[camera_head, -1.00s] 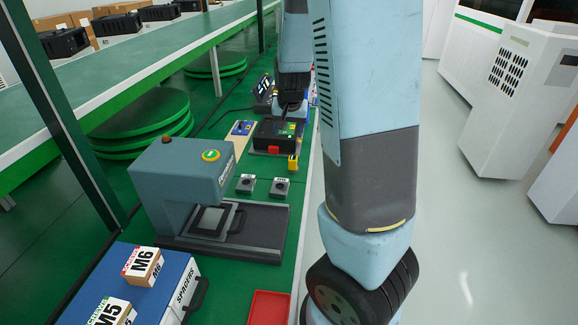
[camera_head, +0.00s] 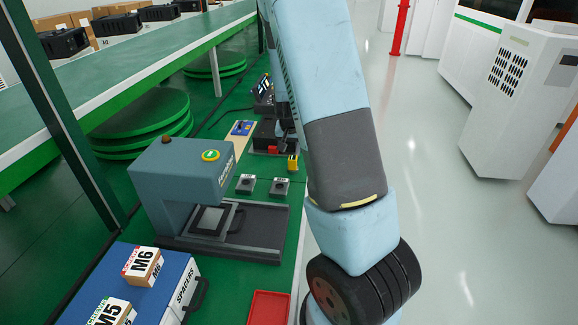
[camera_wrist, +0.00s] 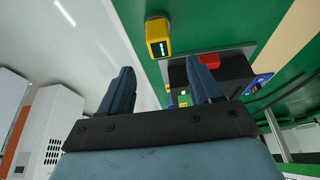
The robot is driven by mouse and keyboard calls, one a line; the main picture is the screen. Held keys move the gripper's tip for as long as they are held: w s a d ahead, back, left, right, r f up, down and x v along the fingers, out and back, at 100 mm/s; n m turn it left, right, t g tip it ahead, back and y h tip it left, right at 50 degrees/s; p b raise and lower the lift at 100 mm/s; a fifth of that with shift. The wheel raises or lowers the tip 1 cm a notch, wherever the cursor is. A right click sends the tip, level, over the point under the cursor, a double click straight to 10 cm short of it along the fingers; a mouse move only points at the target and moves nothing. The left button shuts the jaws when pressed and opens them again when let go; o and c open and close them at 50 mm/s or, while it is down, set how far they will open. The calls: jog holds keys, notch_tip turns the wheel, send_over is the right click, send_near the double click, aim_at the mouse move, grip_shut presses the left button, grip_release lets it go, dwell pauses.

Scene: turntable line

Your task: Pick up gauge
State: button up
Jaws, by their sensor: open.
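My gripper (camera_wrist: 160,78) is open in the wrist view, with its two dark fingers apart and nothing between them. A small yellow block with a pale display (camera_wrist: 158,36) lies beyond the fingertips, apart from them; it also shows in the head view (camera_head: 292,162) at the bench's right edge. A blue device (camera_wrist: 258,85) lies to the right of the fingers; the head view shows it on a tan board (camera_head: 242,128). I cannot tell for sure which of these is the gauge. My arm hides my gripper in the head view.
A black fixture (camera_head: 264,134) with a red block (camera_wrist: 208,59) stands beside the yellow block. A blue-grey press (camera_head: 180,180), two small dark blocks (camera_head: 279,187), a blue spacer case (camera_head: 180,285) and a red tray (camera_head: 268,308) are nearer. Open floor lies right.

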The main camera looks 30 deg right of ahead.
aim_at(292, 157)
jog(key=shift+a+x, duration=0.1)
jog(key=shift+x, duration=1.75)
jog(key=shift+a+x, duration=0.15)
jog(key=shift+x, duration=1.75)
jog(key=shift+s, duration=0.15)
grip_shut()
